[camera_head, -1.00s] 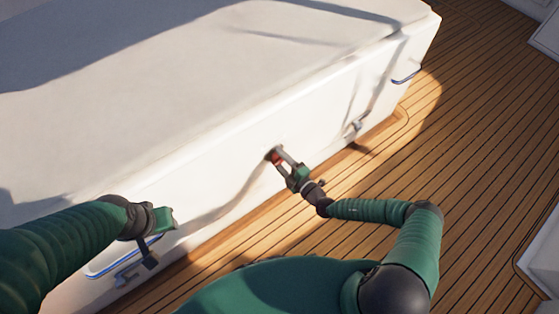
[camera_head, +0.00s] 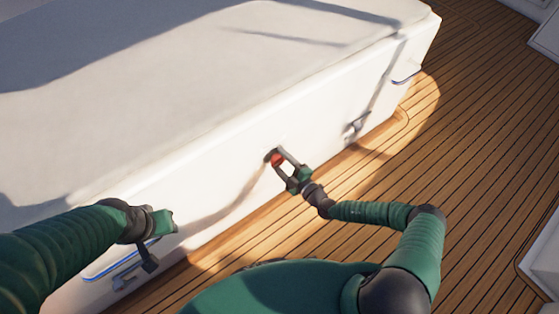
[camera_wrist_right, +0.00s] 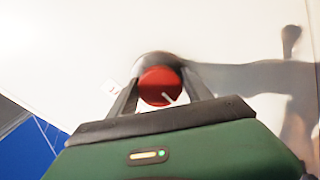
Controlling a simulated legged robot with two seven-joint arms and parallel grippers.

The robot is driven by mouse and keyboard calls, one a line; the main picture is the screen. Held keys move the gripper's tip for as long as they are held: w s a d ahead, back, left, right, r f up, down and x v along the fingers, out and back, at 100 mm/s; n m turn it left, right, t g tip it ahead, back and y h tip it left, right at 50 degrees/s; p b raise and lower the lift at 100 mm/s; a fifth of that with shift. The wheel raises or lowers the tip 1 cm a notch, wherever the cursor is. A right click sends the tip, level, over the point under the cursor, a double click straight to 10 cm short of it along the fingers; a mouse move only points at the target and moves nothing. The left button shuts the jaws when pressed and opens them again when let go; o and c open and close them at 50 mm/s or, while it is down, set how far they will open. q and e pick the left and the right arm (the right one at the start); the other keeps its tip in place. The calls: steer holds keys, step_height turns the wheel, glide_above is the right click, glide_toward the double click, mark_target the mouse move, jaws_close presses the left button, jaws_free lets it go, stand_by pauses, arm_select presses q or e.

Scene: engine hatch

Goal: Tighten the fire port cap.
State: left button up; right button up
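The fire port cap (camera_head: 277,160) is a small red round knob on the white side wall of the hatch box. In the right wrist view the red cap (camera_wrist_right: 159,86) shows a pale line pointing to its lower right. My right gripper (camera_head: 275,155) is open, with one finger on each side of the cap. In the wrist view the right gripper's fingers (camera_wrist_right: 160,80) straddle it, close to its edges; contact is not clear. My left gripper (camera_head: 167,222) is near the wall at lower left, apart from the cap; its fingers are hard to make out.
The white hatch box (camera_head: 190,110) fills the upper left. A latch (camera_head: 357,124) and a blue-edged handle (camera_head: 407,76) are on its wall to the right. Another latch (camera_head: 126,279) is below my left gripper. The wooden deck (camera_head: 480,150) is clear on the right.

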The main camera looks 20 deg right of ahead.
steer(key=o, duration=0.3)
steer(key=shift+f, duration=0.1)
steer(key=shift+s+d+r, duration=0.15)
steer(key=shift+s+r, duration=0.05)
steer(key=shift+s, duration=0.1)
steer(key=p+v, duration=0.4)
steer(key=v, duration=1.2)
steer(key=shift+d, duration=0.1)
